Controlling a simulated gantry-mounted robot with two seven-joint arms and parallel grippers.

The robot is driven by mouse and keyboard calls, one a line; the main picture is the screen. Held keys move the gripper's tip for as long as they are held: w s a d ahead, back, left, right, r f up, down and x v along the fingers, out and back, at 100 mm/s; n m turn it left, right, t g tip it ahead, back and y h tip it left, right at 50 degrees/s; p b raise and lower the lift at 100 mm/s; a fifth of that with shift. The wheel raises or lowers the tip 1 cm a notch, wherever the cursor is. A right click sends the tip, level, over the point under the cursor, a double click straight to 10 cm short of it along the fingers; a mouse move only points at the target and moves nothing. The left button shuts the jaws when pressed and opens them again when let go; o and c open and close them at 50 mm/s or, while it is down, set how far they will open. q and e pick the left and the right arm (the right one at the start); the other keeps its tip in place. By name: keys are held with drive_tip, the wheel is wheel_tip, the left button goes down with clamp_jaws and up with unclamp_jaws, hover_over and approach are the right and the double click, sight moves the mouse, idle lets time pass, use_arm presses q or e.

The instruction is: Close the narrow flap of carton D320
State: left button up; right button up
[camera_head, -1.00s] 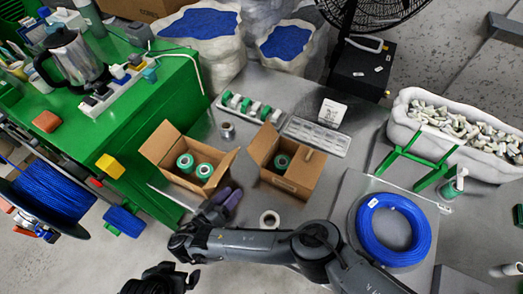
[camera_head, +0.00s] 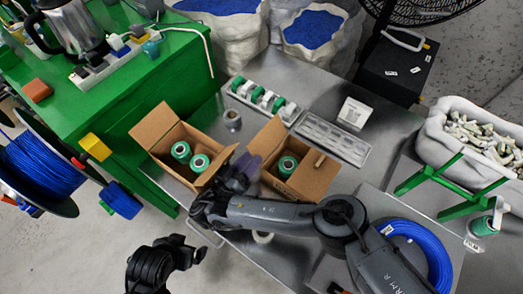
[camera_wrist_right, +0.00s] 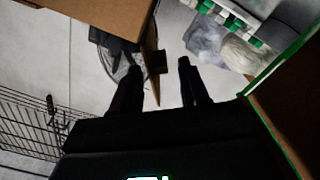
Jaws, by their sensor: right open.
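Two open brown cartons stand on the grey table, the left carton (camera_head: 156,137) and the right carton (camera_head: 318,178). Each holds green-and-white rolls; I cannot read D320 on either. The left carton's flap (camera_head: 214,166) stands up and outward on its right side. My right gripper (camera_head: 251,164) is in the gap between the cartons, close to that flap. In the right wrist view its fingers (camera_wrist_right: 160,78) are apart, with a thin brown flap edge (camera_wrist_right: 152,80) showing between them; contact is unclear. My left gripper (camera_head: 158,266) is low at the left, its fingers unclear.
A roll rack (camera_head: 262,97) and a grey tray (camera_head: 333,138) lie behind the cartons. A small metal cylinder (camera_head: 232,119) stands near the left carton. A blue cable coil (camera_head: 425,246) is at the right, partly behind my right arm. The green bench (camera_head: 140,88) borders the left.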

sight(261, 148)
drive_tip(key=b+x, duration=0.1)
drive_tip(key=x, duration=0.3)
drive_tip(key=shift+w+d+b, duration=0.25)
drive_tip(key=shift+w+b, duration=0.05)
drive_tip(key=shift+w, duration=0.05)
use_arm(q)
drive_tip(key=shift+s+x, duration=0.1)
drive_tip(key=shift+x, duration=0.55)
drive_tip(key=shift+s+x, duration=0.15)
drive_tip(key=shift+x, duration=0.5)
use_arm(e)
drive_tip(key=shift+w+d, duration=0.4)
drive_tip(key=shift+w, duration=0.2)
use_arm(q)
drive_tip(key=shift+d, duration=0.2)
use_arm(e)
clamp_jaws()
use_arm(q)
drive_tip(key=shift+a, duration=0.15)
